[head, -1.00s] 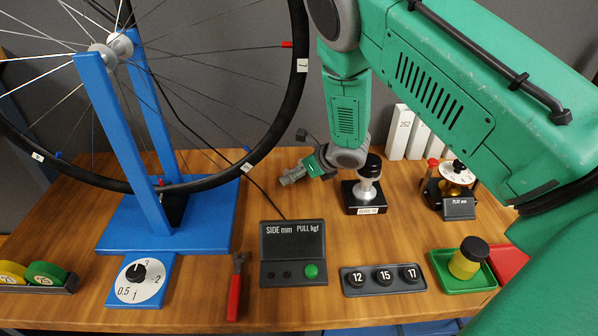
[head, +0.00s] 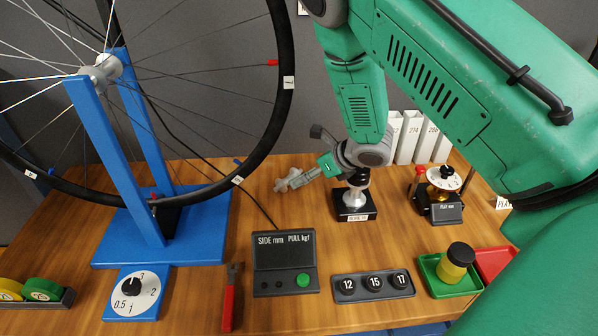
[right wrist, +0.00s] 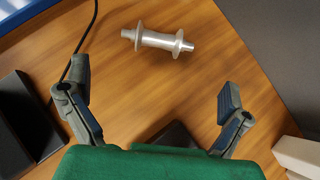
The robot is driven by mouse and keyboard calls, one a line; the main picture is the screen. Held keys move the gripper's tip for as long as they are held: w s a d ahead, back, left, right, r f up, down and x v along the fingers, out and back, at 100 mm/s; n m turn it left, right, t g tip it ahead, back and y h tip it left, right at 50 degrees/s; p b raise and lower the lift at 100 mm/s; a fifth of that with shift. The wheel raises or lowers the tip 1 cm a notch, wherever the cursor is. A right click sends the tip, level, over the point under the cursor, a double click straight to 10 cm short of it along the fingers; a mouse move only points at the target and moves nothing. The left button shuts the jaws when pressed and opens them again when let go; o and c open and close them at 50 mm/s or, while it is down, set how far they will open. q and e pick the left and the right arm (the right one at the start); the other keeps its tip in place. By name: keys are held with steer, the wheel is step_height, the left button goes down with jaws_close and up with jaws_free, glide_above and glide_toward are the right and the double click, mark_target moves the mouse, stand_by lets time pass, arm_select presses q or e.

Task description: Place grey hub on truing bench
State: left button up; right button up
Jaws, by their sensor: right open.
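The grey hub (head: 296,179) lies on its side on the wooden bench (head: 205,292). In the right wrist view the hub (right wrist: 158,40) rests on the wood, beyond the fingertips and apart from them. My right gripper (head: 323,151) is close to the hub's right side in the head view. In the right wrist view the gripper (right wrist: 153,82) has its fingers spread wide with nothing between them. The blue truing stand (head: 190,236) holds a spoked wheel at the left. My left gripper is out of view.
A black-based post (head: 355,205) stands right beside my right gripper. The display box (head: 284,264), numbered tray (head: 373,285), red-handled tool (head: 229,300) and green tray (head: 436,278) line the front. White boxes (head: 408,137) stand at the back. Bare wood lies between wheel and hub.

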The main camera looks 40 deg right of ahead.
steer(key=shift+v, duration=1.35)
